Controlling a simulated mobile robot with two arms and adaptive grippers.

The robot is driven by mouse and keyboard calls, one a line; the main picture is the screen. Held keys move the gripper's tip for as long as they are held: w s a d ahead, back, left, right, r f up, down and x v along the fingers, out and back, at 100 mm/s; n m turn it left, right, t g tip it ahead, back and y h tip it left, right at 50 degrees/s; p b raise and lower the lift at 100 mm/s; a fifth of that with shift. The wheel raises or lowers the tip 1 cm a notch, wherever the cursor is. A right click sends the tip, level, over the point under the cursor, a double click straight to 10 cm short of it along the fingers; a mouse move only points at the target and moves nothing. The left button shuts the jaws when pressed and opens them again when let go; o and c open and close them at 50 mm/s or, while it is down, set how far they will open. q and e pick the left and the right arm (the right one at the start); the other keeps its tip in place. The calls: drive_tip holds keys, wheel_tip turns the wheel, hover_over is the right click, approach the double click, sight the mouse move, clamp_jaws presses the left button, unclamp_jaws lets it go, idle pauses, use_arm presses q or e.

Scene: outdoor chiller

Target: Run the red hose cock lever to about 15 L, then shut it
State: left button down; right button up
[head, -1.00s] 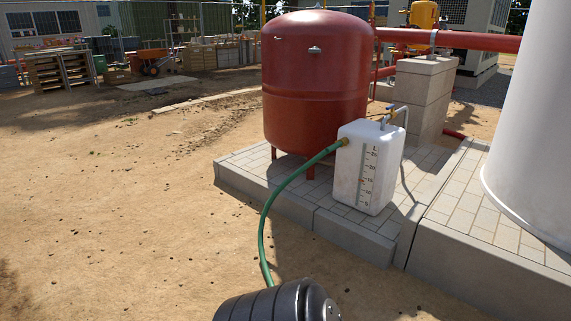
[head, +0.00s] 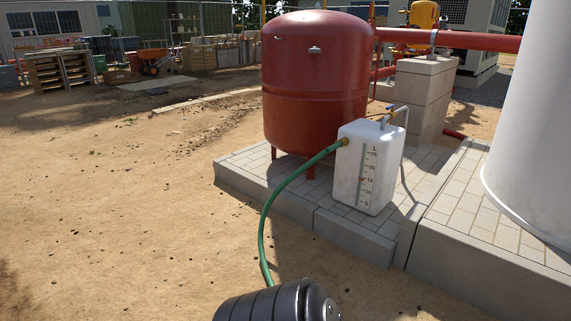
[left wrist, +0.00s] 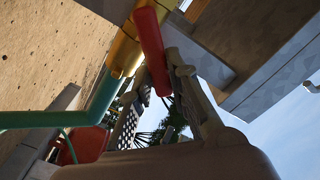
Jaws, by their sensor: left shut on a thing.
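In the left wrist view a red lever (left wrist: 151,48) sits on a brass-yellow cock body (left wrist: 124,42), with a green hose (left wrist: 98,108) running from it. My left gripper (left wrist: 168,80) is shut on the red lever, its fingers at the lever's lower end. In the head view a white container (head: 349,188) with a litre scale marked 5 to 25 stands upright on the paving. The green hose (head: 268,215) joins a brass fitting at its upper left. I cannot read the liquid level clearly. The cock, lever and left gripper do not show in the head view. My right gripper is in neither view.
A red tank (head: 316,85) stands on legs behind the container on the paved plinth (head: 330,222). A thin grey pipe (head: 404,125) comes down beside the container. A large white cylinder (head: 535,130) is at the right. The sandy ground (head: 130,220) at left is open.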

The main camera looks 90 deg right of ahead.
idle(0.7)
use_arm(q)
drive_tip(key=a+n+p, duration=0.1)
drive_tip(key=n+p, duration=0.1)
drive_tip(key=n, duration=0.1)
drive_tip(key=w+a+r+n+p, duration=0.1)
drive_tip(key=n+p, duration=0.2)
drive_tip(key=w+a+n+p, duration=0.1)
drive_tip(key=n+p, duration=0.2)
drive_tip(key=shift+w+r, duration=0.15)
drive_tip(key=c, duration=1.4)
unclamp_jaws()
drive_tip(key=shift+r, duration=0.1)
drive_tip(key=shift+o, duration=0.3)
drive_tip(key=o, duration=0.4)
